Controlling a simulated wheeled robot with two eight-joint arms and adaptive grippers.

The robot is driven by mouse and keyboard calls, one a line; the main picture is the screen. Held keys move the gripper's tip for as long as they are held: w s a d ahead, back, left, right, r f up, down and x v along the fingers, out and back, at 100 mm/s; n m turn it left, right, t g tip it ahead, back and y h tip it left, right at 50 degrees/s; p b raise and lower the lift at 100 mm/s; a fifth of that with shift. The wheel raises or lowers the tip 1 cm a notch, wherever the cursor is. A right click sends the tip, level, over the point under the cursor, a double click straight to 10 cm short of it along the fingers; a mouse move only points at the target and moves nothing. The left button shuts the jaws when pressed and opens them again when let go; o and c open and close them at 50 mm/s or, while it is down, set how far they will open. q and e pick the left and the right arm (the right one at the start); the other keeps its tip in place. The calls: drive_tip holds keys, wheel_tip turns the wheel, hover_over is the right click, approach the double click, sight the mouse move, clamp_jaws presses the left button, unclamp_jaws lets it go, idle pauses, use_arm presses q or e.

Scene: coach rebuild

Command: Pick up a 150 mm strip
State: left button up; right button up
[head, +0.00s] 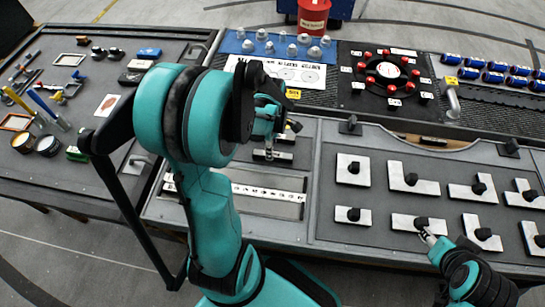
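A flat grey strip (402,220) with a black knob lies on the dark panel at the right. My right gripper (428,236) is at this strip's knob, with its fingertips close to or touching it; whether they are closed is too small to tell. A shorter grey strip (342,213) with a black knob lies to its left. No lengths can be read on them. My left gripper (277,126) is above the middle bench, partly hidden by my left arm. Small dark bars with pale parts (272,155) lie just below it.
Other knobbed plates, square, L-shaped and T-shaped, fill the right panel (385,245). A marked long bar (265,192) lies in the middle bench. A black board with red knobs (386,72) and blue cans (495,70) stand behind. Tools lie on the left table (85,165).

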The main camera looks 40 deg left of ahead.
use_arm(q)
drive_tip(key=f, duration=0.1)
drive_tip(key=f+b, duration=0.1)
drive_tip(key=f, duration=0.2)
drive_tip(key=shift+w+d+f+b, duration=0.15)
drive_tip(key=shift+w+f+b, duration=0.1)
drive_tip(key=shift+b, duration=0.15)
drive_tip(key=shift+r, duration=0.1)
clamp_jaws()
